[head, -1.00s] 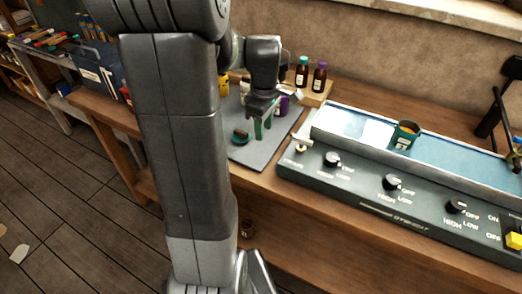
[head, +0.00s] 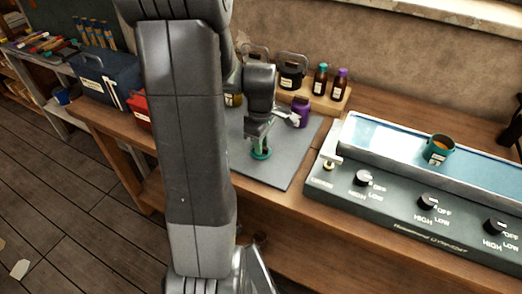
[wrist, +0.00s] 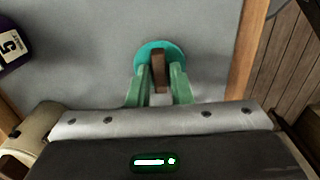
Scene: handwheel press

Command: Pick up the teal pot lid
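The teal pot lid (head: 261,155) lies on the grey mat under my gripper (head: 260,145). In the wrist view the lid (wrist: 150,47) is a round teal disc with an upright brown handle (wrist: 158,72). My gripper's two green fingers (wrist: 160,84) stand on either side of the handle. A narrow gap seems to show between each finger and the handle, so the fingers look open around it. The fingers hide the near part of the lid.
The grey mat (head: 290,165) is mostly clear around the lid. A purple jar (head: 300,112) stands behind it to the right.

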